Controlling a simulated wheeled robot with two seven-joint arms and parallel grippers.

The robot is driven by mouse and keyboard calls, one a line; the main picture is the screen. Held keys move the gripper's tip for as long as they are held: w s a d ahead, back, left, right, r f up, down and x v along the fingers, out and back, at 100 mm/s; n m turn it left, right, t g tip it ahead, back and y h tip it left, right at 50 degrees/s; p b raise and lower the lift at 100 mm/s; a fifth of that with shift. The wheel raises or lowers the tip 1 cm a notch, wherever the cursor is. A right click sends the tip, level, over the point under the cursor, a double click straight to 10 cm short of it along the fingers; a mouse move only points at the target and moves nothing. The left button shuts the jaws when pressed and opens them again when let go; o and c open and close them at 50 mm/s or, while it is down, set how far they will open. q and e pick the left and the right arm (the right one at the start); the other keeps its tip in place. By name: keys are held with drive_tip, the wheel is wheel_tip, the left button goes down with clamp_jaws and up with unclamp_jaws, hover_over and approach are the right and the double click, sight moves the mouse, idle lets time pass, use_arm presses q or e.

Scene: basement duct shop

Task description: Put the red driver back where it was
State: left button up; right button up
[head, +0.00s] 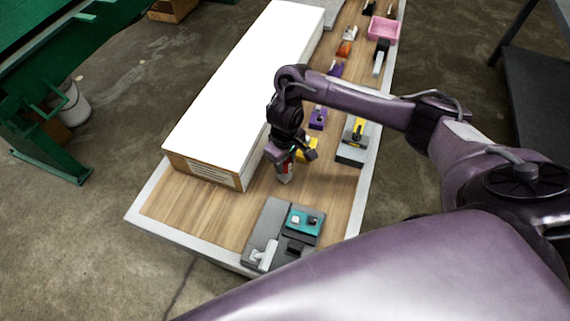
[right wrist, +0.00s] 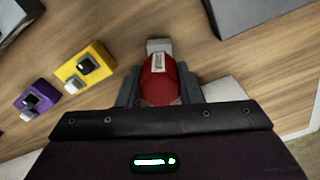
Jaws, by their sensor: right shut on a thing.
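In the head view the driver (head: 283,167) shows below the right gripper (head: 287,160), over the bench's wooden top near the white box. A small grey part (right wrist: 158,46) shows just past the red body; I cannot tell whether it belongs to the driver. I cannot tell whether the driver touches the bench. My left gripper is out of view.
A yellow block (head: 311,153) and purple block (head: 317,119) stand beyond the gripper. A long white box (head: 240,85) lies to the left. A grey tray (head: 262,225) with a teal block (head: 303,221) is in front. A pink bin (head: 384,29) stands far back.

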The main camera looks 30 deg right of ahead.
drive_tip(key=shift+w+f, duration=0.1)
drive_tip(key=shift+f, duration=0.1)
drive_tip(key=shift+f, duration=0.15)
drive_tip(key=o, duration=1)
drive_tip(key=shift+c, duration=0.2)
wheel_tip(320, 180, up, 11)
drive_tip(key=p, duration=0.4)
drive_tip(key=shift+p, duration=0.4)
drive_tip(key=shift+r, duration=0.65)
